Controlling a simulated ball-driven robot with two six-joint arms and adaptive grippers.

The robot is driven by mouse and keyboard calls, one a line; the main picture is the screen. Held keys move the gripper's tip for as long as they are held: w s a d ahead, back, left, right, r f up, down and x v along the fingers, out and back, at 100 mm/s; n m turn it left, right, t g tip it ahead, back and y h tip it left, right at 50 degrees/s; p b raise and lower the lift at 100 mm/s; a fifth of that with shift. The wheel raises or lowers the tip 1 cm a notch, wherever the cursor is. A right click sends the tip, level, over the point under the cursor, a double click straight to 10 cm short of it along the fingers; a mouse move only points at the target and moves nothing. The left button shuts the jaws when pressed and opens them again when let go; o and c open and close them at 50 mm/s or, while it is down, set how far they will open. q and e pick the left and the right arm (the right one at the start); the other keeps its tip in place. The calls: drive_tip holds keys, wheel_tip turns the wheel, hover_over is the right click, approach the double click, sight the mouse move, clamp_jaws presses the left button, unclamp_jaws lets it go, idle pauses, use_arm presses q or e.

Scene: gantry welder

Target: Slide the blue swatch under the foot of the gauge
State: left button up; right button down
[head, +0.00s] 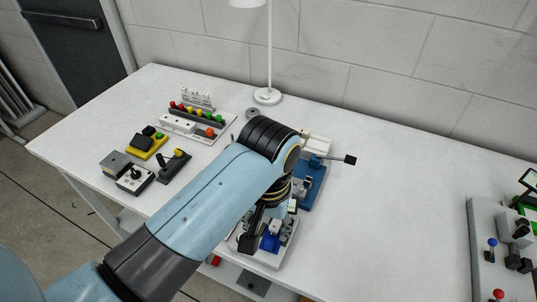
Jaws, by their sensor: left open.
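My left arm reaches in from the lower left over the table. My left gripper (249,241) points down at a light board (266,260) near the table's front edge. It is open; the gap between its fingers is hard to make out. A small blue piece (269,242) shows on the board just right of the gripper; I cannot tell whether it is the swatch. Behind it stands a blue fixture (313,188) with a lever ending in a black knob, partly covered by my arm. I cannot clearly pick out the gauge or its foot. My right gripper is not in view.
A lamp (268,96) stands at the back. A grey control panel (493,240) is at right. The table's right middle is clear.

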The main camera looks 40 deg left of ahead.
sight(268, 246)
use_arm(q)
wheel_tip(268, 246, down, 8)
drive_tip(key=shift+f, duration=0.1)
drive_tip(key=shift+c, duration=0.4)
clamp_jaws()
